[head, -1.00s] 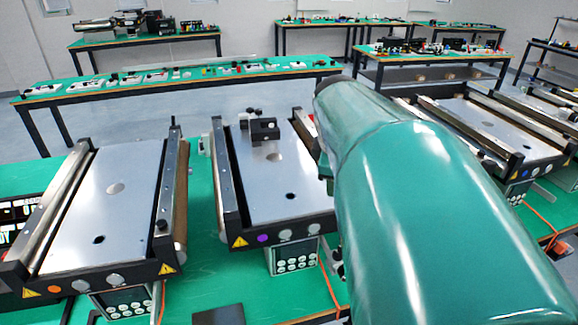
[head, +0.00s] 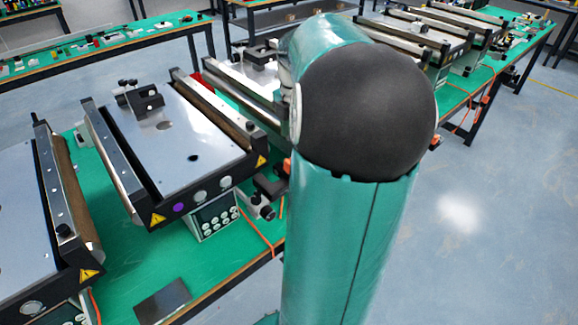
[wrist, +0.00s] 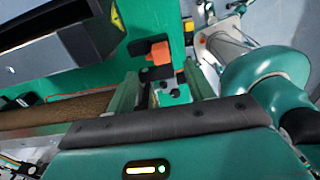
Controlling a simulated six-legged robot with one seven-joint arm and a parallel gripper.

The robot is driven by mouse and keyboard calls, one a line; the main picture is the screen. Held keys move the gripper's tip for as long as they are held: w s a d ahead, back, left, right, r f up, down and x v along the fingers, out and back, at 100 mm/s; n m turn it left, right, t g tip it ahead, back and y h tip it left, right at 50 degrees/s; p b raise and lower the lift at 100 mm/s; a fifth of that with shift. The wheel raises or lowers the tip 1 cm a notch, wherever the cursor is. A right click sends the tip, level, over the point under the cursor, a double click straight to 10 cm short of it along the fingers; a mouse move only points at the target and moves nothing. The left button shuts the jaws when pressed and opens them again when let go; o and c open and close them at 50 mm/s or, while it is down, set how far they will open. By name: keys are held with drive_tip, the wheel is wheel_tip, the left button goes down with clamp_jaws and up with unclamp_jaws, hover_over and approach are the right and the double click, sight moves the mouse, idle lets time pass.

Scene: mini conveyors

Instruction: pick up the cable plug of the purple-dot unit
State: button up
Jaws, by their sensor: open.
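The purple-dot unit (head: 172,150) is a mini conveyor with a flat metal top and a purple dot on its black front end, left of centre in the head view. In the wrist view, an orange-and-black piece (wrist: 159,53), which looks like a cable plug, lies over the green tabletop. I cannot tell for sure which unit it belongs to. My gripper (wrist: 163,83) is open, its two fingers spread just below this piece in the picture. Nothing is clearly held between them. In the head view my arm hides the gripper.
Another conveyor (head: 25,215) stands at the left, and more conveyors (head: 425,35) line the bench at the back right. A dark flat plate (head: 162,301) lies near the bench's front edge. An orange cable (head: 257,234) hangs by the purple-dot unit's keypad. Open floor (head: 490,200) lies to the right.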

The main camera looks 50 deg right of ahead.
wheel_tip(320, 180, down, 4)
drive_tip(key=shift+r, duration=0.1)
drive_tip(key=shift+a+f, duration=0.25)
drive_tip(key=shift+f, duration=1.1)
drive_tip(key=shift+a+f, duration=0.2)
drive_tip(key=shift+f, duration=1.15)
drive_tip(key=c, duration=1.1)
drive_tip(key=shift+r, duration=0.1)
